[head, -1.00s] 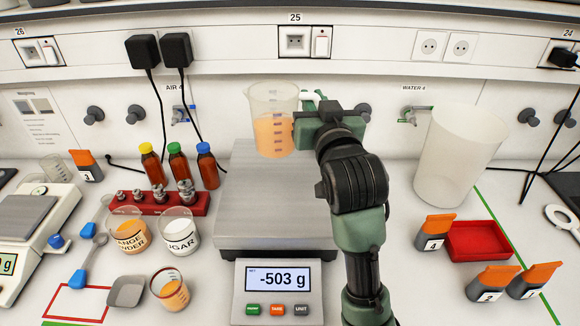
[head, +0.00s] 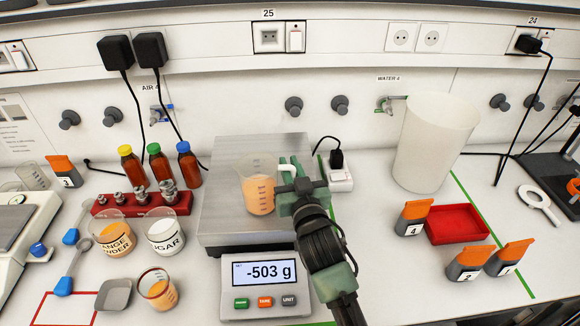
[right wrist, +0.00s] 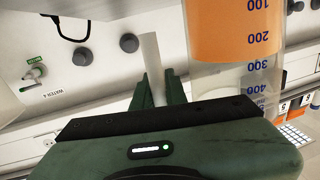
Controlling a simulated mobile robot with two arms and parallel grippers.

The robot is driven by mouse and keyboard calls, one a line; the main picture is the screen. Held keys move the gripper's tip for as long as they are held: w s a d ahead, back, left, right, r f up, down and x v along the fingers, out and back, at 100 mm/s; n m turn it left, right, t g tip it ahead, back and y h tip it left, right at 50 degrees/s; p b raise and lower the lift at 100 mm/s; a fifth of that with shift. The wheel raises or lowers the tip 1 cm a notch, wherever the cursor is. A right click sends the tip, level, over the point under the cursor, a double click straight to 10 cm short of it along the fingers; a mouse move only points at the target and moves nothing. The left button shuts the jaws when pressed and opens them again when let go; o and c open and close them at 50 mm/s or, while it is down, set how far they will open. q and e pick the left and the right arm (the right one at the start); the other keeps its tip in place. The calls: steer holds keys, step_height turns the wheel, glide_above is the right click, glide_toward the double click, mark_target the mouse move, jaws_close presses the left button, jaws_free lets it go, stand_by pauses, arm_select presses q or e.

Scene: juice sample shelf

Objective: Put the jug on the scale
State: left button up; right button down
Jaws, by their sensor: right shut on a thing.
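The clear jug (head: 258,196) with orange liquid is upright over the right part of the scale's grey plate (head: 221,212). My right gripper (head: 290,178) is shut on the jug's white handle, at the jug's right side. The right wrist view shows the handle (right wrist: 151,60) between the fingers, and the jug's marked wall and orange liquid (right wrist: 236,30) beside them. The scale display (head: 264,273) reads -503 g. I cannot tell whether the jug's base touches the plate. My left gripper is not in view.
A red weight block (head: 140,205), several bottles and powder beakers stand left of the scale. A tall white container (head: 435,145) and a red tray (head: 457,224) are at the right. A white power adapter (head: 340,181) sits right behind my gripper.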

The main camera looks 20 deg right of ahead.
steer(key=shift+f, duration=0.1)
steer(key=shift+f, duration=0.2)
steer(key=c, duration=1.4)
jaws_free()
steer(key=shift+c, duration=0.2)
steer(key=shift+r, duration=0.1)
